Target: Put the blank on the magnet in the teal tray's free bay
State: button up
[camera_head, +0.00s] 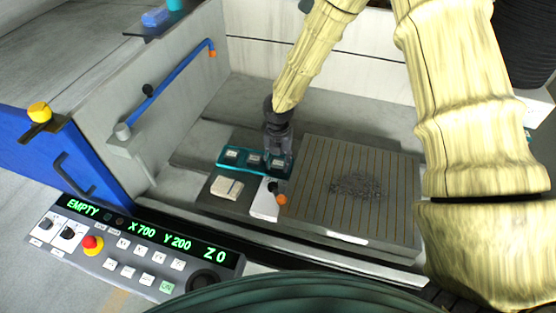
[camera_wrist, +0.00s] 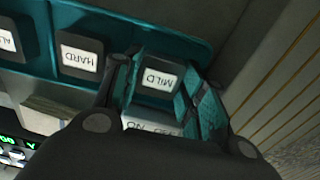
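The teal tray (camera_head: 222,166) lies across the work area, and its rim also shows in the wrist view (camera_wrist: 120,24). Its bays show dark blocks with white labels. The wrist view shows one marked HARD (camera_wrist: 80,57), one marked MILD (camera_wrist: 160,79) and one partly cut off at the left edge (camera_wrist: 6,40). My gripper (camera_head: 278,150) is down at the tray's right bay. Its fingers (camera_wrist: 160,88) stand on either side of the MILD block, very close to its sides. Whether they press on it cannot be made out. A pale block with a black and an orange knob (camera_head: 264,207), possibly the magnet, stands just in front of the tray; no blank shows on it.
A tan block (camera_head: 227,188) sits left of the pale block. A grooved plate (camera_head: 390,185) with dark chips lies to the right. The control panel (camera_head: 140,250) reads EMPTY. A blue rail (camera_head: 170,80) and the tank walls bound the left and back.

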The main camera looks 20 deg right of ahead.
aim_at(278, 162)
jog(key=shift+o, duration=0.7)
jog(key=shift+r, duration=0.15)
notch_tip(278, 162, up, 12)
jog(key=b, duration=0.2)
jog(key=shift+b, duration=0.35)
